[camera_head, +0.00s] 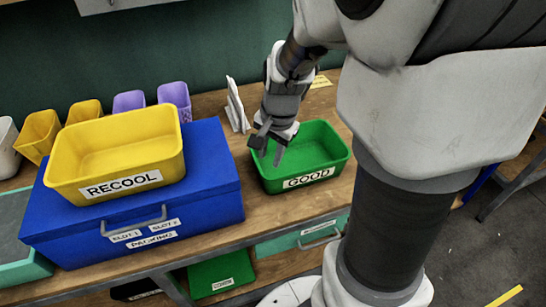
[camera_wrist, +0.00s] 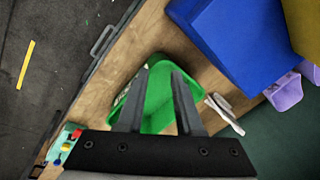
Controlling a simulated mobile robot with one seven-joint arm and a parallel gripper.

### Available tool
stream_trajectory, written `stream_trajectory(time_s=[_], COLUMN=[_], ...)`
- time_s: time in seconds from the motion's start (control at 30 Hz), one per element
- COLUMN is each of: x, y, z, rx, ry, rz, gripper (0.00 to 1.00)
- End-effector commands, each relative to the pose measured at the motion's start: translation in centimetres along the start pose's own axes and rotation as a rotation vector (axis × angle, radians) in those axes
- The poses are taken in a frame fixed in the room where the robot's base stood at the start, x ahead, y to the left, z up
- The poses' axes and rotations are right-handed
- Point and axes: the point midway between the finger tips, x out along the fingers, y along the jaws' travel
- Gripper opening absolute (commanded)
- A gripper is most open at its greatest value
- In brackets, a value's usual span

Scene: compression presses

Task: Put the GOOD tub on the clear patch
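The green tub labelled GOOD (camera_head: 318,172) stands upright on the wooden bench, right of the blue box. It also shows in the wrist view (camera_wrist: 158,122), partly hidden by my fingers. My gripper (camera_head: 268,155) is over the tub's back left part, pointing down. Its two fingers (camera_wrist: 158,75) are spread apart with nothing visibly clamped between them. I cannot tell whether they touch the tub. Bare wood (camera_head: 265,212) shows in front of and left of the tub; no patch is marked there.
A yellow RECOOL tub (camera_head: 118,185) sits on the blue box (camera_head: 215,165). Purple and yellow cups (camera_head: 174,97) stand behind. A white upright rack (camera_head: 236,105) is close to my gripper. A control box with coloured buttons (camera_wrist: 66,143) sits near the bench edge. Drawers are below the benchtop.

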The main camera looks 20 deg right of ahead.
Motion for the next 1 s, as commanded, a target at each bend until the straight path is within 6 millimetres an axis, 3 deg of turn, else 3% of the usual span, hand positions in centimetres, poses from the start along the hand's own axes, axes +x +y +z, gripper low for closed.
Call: stream_trajectory(time_s=[0.03, 0.2, 0.5, 0.7, 1.0], x=[-1.6, -6.1, -12.6, -14.8, -15.5], y=[-0.1, 0.3, 3.0, 5.0, 5.9], z=[0.9, 3.6, 8.1, 10.1, 10.8], rx=[-0.062, -0.295, -0.71, -0.908, -0.987], ry=[-0.004, 0.013, 0.148, 0.248, 0.287], rz=[-0.035, -0.11, -0.16, -0.129, -0.102], gripper=[0.35, 0.35, 0.35, 0.35, 0.35])
